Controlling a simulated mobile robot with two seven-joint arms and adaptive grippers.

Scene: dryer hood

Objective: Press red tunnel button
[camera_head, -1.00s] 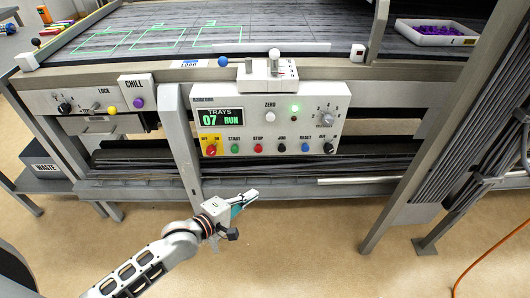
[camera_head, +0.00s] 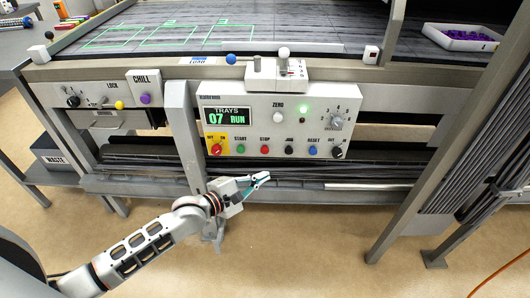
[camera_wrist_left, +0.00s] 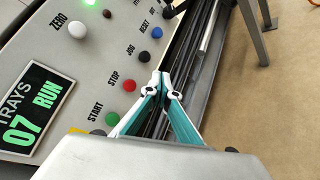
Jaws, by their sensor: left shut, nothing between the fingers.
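A grey-white control panel (camera_head: 262,108) faces me, with a green display (camera_head: 228,117) reading TRAYS 07 RUN. Its lower row holds a red STOP button (camera_head: 265,150), between the green START button (camera_head: 240,149) and the black JOG button (camera_head: 289,150). A red knob (camera_head: 216,150) sits on a yellow plate at the row's left end. My left gripper (camera_head: 262,178) is shut and empty, just below the STOP button in the head view. In the left wrist view, the fingertips (camera_wrist_left: 160,80) appear beside the red STOP button (camera_wrist_left: 129,85), apparently apart from it. My right gripper is not in view.
A lever block (camera_head: 277,72) with a white-tipped stick stands on the ledge above the panel. A white box with a red button (camera_head: 372,52) sits on the ledge farther right. Grey posts (camera_head: 185,140) flank the panel. A dark rail trough runs below it.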

